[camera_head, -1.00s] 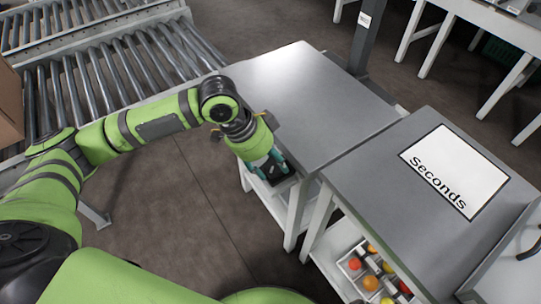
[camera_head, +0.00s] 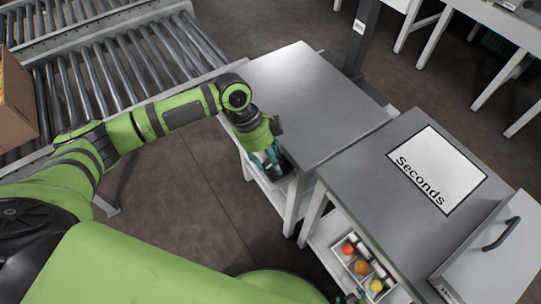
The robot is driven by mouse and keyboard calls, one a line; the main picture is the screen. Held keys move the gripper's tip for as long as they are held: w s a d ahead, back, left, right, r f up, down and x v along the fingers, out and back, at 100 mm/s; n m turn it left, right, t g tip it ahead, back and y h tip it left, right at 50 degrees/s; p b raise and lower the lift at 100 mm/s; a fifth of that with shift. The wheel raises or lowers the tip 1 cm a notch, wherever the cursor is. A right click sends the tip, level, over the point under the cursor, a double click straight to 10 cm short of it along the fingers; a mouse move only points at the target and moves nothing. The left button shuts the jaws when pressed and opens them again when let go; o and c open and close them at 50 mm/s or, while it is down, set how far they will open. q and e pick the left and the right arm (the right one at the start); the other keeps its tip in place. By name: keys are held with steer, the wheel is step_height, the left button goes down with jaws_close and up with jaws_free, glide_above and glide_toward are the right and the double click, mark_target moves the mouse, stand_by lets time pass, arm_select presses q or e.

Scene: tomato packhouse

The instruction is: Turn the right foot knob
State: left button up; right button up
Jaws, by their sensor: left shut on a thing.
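My left gripper (camera_head: 272,167) reaches down past the front edge of the grey-topped table (camera_head: 290,85). Its teal fingers are shut at a dark, low item (camera_head: 286,168) on the shelf below the tabletop. A foot knob itself cannot be made out; the fingers and wrist cover that spot, so how they sit around it is hidden.
A grey stand with a "Seconds" sign (camera_head: 437,168) is at the right, beside the table. Below it, a white tray (camera_head: 338,246) holds red, orange and yellow tomatoes. A roller conveyor (camera_head: 110,75) with a cardboard box (camera_head: 18,115) lies at the left. The floor between is clear.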

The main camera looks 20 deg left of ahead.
arm_select(q)
steer(key=shift+a+f, duration=0.35)
steer(key=shift+a, duration=0.05)
arm_select(e)
steer(key=shift+s, duration=0.45)
arm_select(q)
steer(key=o, duration=1.1)
steer(key=shift+w+d+r, duration=0.1)
steer(key=shift+r, duration=0.2)
steer(key=v, duration=0.7)
steer(key=shift+a+r, duration=0.25)
arm_select(e)
steer(key=shift+s, duration=0.1)
